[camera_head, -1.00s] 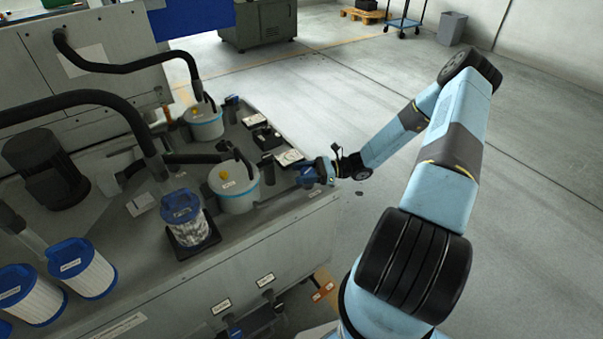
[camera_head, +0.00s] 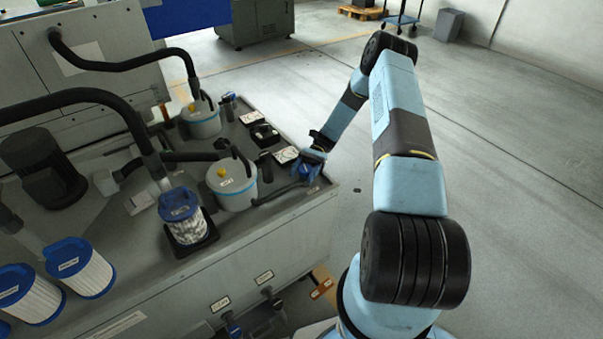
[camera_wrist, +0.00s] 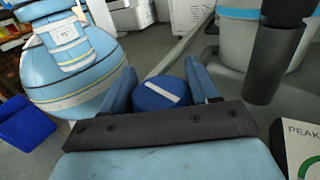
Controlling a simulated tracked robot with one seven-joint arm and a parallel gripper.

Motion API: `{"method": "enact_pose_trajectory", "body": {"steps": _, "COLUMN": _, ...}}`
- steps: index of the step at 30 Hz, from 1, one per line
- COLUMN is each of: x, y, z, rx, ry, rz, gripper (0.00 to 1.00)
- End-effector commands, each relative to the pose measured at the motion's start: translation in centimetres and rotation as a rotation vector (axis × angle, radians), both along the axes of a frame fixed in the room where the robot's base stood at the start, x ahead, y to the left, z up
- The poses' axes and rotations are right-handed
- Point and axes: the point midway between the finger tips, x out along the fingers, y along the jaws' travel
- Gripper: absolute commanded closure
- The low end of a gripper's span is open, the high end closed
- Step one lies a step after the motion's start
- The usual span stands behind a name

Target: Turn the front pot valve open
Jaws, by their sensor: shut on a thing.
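The front pot (camera_head: 234,190) is a pale tub with a blue band and a yellow spot on its lid. At its right, near the bench's right edge, is a small blue valve knob (camera_wrist: 161,93) with a white line across its top. My gripper (camera_wrist: 163,82) is shut on this knob, one blue finger on each side. In the wrist view the line lies diagonally, from upper left to lower right. In the head view my gripper (camera_head: 309,168) hides most of the knob. Part of the pot also shows at the wrist view's upper right (camera_wrist: 235,45).
A second pot (camera_head: 203,123) stands farther back. A white-faced card or gauge (camera_head: 286,155) and a black upright handle (camera_head: 265,166) are close by my gripper. A filter canister (camera_head: 184,217) stands at the left. Open floor (camera_head: 480,130) lies right of the bench.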

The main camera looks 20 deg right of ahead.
Motion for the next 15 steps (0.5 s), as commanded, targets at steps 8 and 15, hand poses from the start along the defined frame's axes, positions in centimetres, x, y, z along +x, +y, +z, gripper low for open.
{"method": "enact_pose_trajectory", "body": {"steps": 8, "x": -0.23, "y": -0.20, "z": -0.07, "rx": 0.000, "ry": 0.001, "rz": 0.188, "gripper": 0.71}}
{"method": "enact_pose_trajectory", "body": {"steps": 15, "x": -0.36, "y": -0.34, "z": -0.08, "rx": 0.000, "ry": 0.002, "rz": 0.273, "gripper": 0.71}}
